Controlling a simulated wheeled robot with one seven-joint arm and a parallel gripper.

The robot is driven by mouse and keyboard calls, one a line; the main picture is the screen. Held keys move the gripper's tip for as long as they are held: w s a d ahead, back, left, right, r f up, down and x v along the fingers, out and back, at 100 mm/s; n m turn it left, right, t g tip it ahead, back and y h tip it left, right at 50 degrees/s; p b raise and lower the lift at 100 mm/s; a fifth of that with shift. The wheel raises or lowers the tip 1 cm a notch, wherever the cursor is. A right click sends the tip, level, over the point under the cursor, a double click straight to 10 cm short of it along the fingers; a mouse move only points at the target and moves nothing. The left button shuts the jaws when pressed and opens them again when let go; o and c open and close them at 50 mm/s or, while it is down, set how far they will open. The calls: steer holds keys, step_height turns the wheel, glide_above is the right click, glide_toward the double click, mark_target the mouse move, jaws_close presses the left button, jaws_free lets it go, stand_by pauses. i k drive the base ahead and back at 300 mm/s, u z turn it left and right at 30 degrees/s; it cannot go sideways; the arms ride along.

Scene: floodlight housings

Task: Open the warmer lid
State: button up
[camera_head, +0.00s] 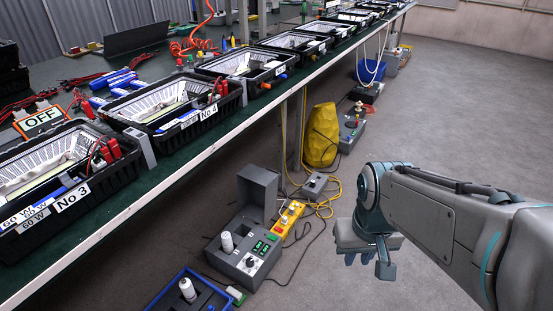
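A grey box-shaped unit (234,262) stands on the floor beneath the bench edge, with a dial, green buttons and a white bottle on top. It looks like the warmer, though no label on it can be read. A dark grey lid-like panel (258,190) stands upright at its back, so the lid looks raised. My gripper (368,262) hangs over the bare floor to the right of the unit, apart from it and pointing down. Nothing shows held in it. Its finger gap is not clear from this angle.
A yellow control box (287,219) with cables sits just right of the unit. A blue bin (186,293) holds another white bottle in front. A yellow bag (321,135) stands behind. The green bench (158,177) carries several black housings. Open floor lies right.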

mark_target(257, 187)
steer(key=u, duration=0.1)
steer(key=i, duration=1.2)
steer(key=u, duration=0.4)
